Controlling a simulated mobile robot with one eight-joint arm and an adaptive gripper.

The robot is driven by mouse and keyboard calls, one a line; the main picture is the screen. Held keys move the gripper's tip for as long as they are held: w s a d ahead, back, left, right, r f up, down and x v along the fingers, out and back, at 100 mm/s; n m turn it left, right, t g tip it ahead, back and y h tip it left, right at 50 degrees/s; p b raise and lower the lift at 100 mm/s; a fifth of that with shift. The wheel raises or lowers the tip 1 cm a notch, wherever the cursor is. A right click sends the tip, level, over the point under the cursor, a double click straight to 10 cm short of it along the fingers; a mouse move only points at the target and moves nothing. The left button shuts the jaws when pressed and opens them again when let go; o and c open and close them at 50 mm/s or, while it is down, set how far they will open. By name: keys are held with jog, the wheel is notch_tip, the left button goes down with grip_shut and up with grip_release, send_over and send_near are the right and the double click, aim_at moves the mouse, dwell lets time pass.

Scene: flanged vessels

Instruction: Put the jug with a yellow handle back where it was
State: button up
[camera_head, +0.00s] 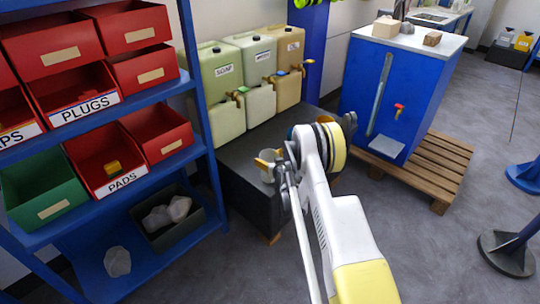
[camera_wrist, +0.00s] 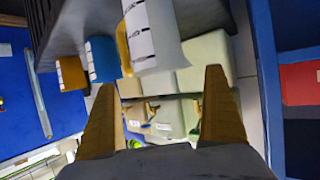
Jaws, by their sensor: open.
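A pale jug with dark measuring marks (camera_wrist: 152,35) stands close in front of my gripper in the wrist view. A yellow part (camera_wrist: 123,45) shows at its left edge; I cannot tell whether it is its handle or another vessel. In the head view a small pale vessel (camera_head: 268,174) stands at the front left of the black bench, beside the fingers. My gripper (camera_wrist: 160,78) is open, its two tan fingers apart with nothing held between them. In the head view it (camera_head: 270,160) is low over the bench, partly hidden by my arm.
A blue vessel (camera_wrist: 102,58) and an orange one (camera_wrist: 70,73) are left of the pale jug in the wrist view. Canisters with taps (camera_head: 258,60) line the bench (camera_head: 236,150) at the back. A blue shelf with bins (camera_head: 103,160) is left; a blue cabinet (camera_head: 410,80) is right.

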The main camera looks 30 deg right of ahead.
jog(key=s+a+r+n+g+y, duration=0.1)
jog(key=s+a+r, duration=0.45)
jog(key=r, duration=0.45)
jog(key=s+a+r+g, duration=0.1)
jog(key=s+a+r, duration=0.45)
jog(key=r, duration=0.45)
jog(key=s+a+r+n+g+y, duration=0.1)
jog(key=s+a+r, duration=0.5)
jog(key=r, duration=0.4)
jog(key=s+a+r+g, duration=0.1)
jog(key=s+a, duration=0.2)
jog(key=s, duration=1.1)
jog(key=s+a+g+y, duration=0.1)
jog(key=s+a+g, duration=0.1)
jog(key=s, duration=1.2)
jog(key=shift+s+a+r+n+b, duration=0.2)
jog(key=shift+a+r+n+b, duration=0.15)
jog(key=shift+a, duration=0.45)
